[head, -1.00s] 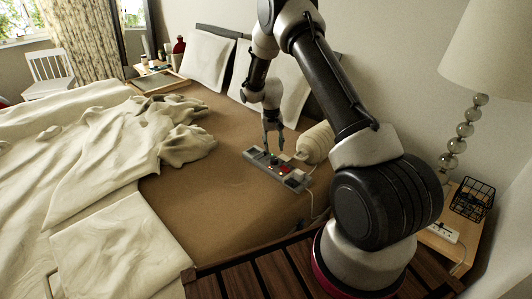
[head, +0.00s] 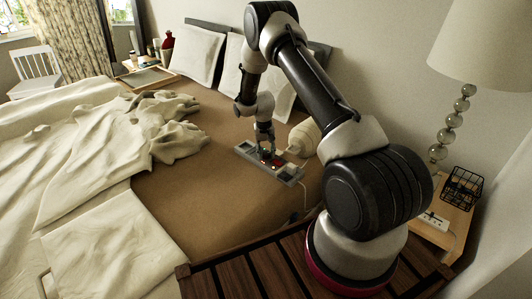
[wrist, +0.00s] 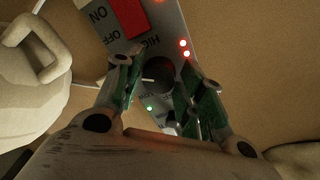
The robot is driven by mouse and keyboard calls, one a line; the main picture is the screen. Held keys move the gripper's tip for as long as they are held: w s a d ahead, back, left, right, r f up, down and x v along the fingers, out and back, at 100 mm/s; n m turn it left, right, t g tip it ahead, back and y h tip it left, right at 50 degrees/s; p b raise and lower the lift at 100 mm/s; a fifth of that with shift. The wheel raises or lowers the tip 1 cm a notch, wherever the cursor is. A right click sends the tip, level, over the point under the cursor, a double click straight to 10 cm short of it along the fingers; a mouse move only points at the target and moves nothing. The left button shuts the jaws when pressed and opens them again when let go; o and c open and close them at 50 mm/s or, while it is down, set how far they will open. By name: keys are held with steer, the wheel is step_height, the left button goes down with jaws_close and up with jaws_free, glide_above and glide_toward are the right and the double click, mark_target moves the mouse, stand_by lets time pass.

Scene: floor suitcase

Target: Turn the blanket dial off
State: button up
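A grey control panel (head: 288,174) lies on the brown bed. In the wrist view it carries a dark round dial (wrist: 160,70) with a pale pointer line, between the HIGH and LOW labels. A red switch (wrist: 128,16) marked ON and OFF sits above it. Two red lights (wrist: 184,47) glow near HIGH and a green light (wrist: 150,108) near LOW. My gripper (head: 266,157) points down at the panel. In the wrist view its fingers (wrist: 155,75) stand open on either side of the dial. Contact with the dial cannot be told.
A white jug-like object (head: 304,137) stands right beside the panel, with a cable running nearby. Pillows (head: 196,54) lie behind, and a rumpled blanket (head: 90,150) covers the left of the bed. A nightstand with a lamp (head: 455,115) is at right.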

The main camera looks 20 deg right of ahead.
steer(key=c, duration=0.5)
steer(key=shift+n, duration=0.3)
steer(key=n, duration=1)
steer(key=shift+d+n+t, duration=0.1)
steer(key=shift+n+t, duration=0.2)
steer(key=n, duration=1.2)
steer(key=shift+d+n+y, duration=0.1)
steer(key=shift+n+y, duration=0.2)
steer(key=shift+y, duration=0.1)
